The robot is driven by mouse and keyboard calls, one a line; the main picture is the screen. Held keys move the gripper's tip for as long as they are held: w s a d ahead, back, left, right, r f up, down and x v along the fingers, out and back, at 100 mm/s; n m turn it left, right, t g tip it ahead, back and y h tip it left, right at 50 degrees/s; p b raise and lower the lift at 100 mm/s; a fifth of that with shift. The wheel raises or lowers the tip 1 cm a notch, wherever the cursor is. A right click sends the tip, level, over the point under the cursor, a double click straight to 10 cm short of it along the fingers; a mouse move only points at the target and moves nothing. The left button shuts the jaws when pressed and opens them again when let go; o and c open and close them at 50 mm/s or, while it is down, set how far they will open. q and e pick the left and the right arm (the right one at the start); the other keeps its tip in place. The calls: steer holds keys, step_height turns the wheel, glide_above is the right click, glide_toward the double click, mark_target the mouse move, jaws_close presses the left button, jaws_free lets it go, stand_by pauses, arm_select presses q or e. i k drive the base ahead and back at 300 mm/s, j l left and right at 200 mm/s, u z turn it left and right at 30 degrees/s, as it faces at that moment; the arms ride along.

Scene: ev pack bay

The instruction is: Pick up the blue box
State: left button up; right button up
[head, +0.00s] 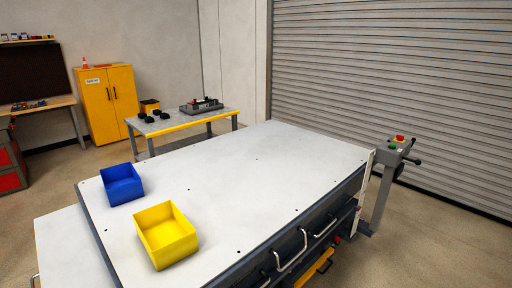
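The blue box (122,185) is a small open-topped bin. It sits upright on the white top of the large table (240,180), near its left edge. A yellow open-topped box (166,236) stands in front of it and to its right, with a small gap between them. The visible inside of the yellow box looks empty. Neither of my grippers shows in the head view.
The table top right of the boxes is clear. Metal handles (292,251) stick out along its right side. A grey control post (384,185) stands at its far right corner. Behind are a smaller workbench (185,124) and a yellow cabinet (108,102).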

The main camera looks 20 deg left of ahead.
mark_target(123, 183)
steer(key=u, duration=2)
steer(key=i+j, duration=0.1)
steer(key=j, duration=0.2)
steer(key=j+u, duration=0.1)
steer(key=j, duration=0.2)
steer(key=i+j, duration=0.15)
steer(key=j, duration=0.15)
steer(key=i+j+u, duration=0.5)
steer(key=i+j, duration=0.4)
steer(key=i, duration=0.35)
steer(key=i+j+z, duration=0.1)
steer(key=i, duration=0.4)
steer(key=i+j, duration=0.25)
steer(key=i, duration=0.25)
steer(key=i+z, duration=0.25)
steer(key=i, duration=1.4)
steer(key=i+z, duration=0.15)
steer(key=i, duration=0.35)
steer(key=i+j+z, duration=0.15)
steer(key=i, duration=0.35)
steer(key=i+j+z, duration=0.2)
steer(key=i, duration=0.3)
